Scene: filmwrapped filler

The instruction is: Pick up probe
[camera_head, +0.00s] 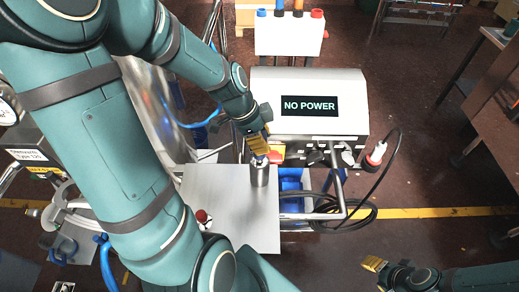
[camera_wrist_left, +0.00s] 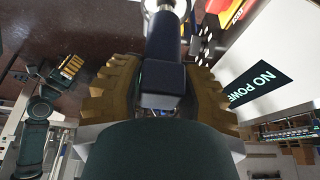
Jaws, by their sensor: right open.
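The probe (camera_wrist_left: 163,80) appears in the left wrist view as a dark blocky end with a dark blue shaft, between my left gripper's yellow fingers. My left gripper (camera_head: 258,146) is over the upright silver cylinder (camera_head: 260,175) on the metal plate, and its fingers hide much of the probe in the head view. In the left wrist view the fingers of my left gripper (camera_wrist_left: 162,75) press close on both sides of the probe. My right gripper (camera_head: 374,264) is open and empty at the lower right, well away from the probe.
A box with a "NO POWER" screen (camera_head: 309,104) stands right behind the metal plate (camera_head: 232,225). A red knob (camera_head: 202,217) sits on the plate's left side. A black cable (camera_head: 374,190) with a red-and-white plug loops at the right. Floor at the right is mostly open.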

